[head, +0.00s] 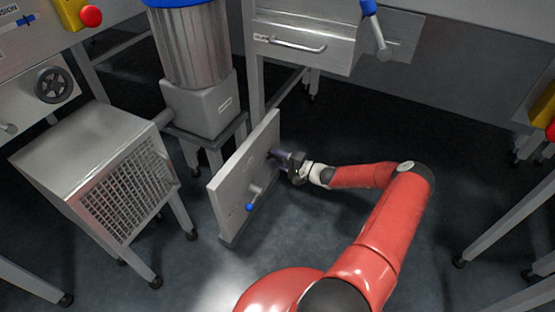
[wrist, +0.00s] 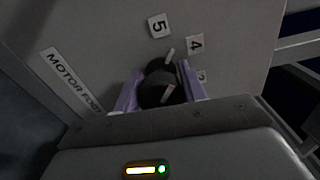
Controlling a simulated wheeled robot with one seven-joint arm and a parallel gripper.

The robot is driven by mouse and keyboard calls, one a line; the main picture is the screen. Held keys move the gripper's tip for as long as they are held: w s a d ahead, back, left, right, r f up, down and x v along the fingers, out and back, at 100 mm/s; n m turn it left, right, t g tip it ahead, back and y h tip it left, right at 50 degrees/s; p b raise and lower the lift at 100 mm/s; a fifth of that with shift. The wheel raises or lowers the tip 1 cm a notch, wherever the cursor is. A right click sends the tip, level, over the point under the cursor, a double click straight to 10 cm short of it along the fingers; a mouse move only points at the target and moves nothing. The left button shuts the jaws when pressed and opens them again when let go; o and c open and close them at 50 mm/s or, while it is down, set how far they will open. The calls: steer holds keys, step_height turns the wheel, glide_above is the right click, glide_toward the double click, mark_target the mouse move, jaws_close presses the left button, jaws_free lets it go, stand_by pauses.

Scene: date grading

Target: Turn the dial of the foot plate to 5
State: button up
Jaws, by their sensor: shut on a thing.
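The foot plate (head: 232,178) is a grey upright panel low over the floor in the head view. Its face also fills the wrist view (wrist: 100,35), with a partly covered label reading "MOTOR FOO". The dial (wrist: 160,88) is a dark round knob with a pale pointer line. The line points up between the tag 5 (wrist: 158,25) and the tag 4 (wrist: 195,44); a tag that looks like 3 is half hidden by a finger. My gripper (head: 277,158) reaches the panel from the right. Its purple fingers (wrist: 161,84) are shut on the dial, one on each side.
A blue-tipped lever (head: 252,204) sticks out of the panel below my gripper. A mesh-fronted metal box on legs (head: 95,150) stands at left, and a blue-rimmed steel drum (head: 190,50) behind. A drawer cabinet (head: 305,40) is above. The floor at right (head: 480,190) is mostly clear.

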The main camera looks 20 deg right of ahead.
mark_target(283, 161)
steer(key=n, duration=0.4)
steer(key=shift+f+n+b, duration=0.2)
steer(key=shift+n+b, duration=0.15)
steer(key=shift+n, duration=0.05)
stand_by(0.4)
steer(key=o, duration=1)
steer(key=shift+c, duration=0.2)
steer(key=v, duration=0.7)
steer(key=shift+s+d, duration=0.3)
steer(key=shift+s, duration=0.1)
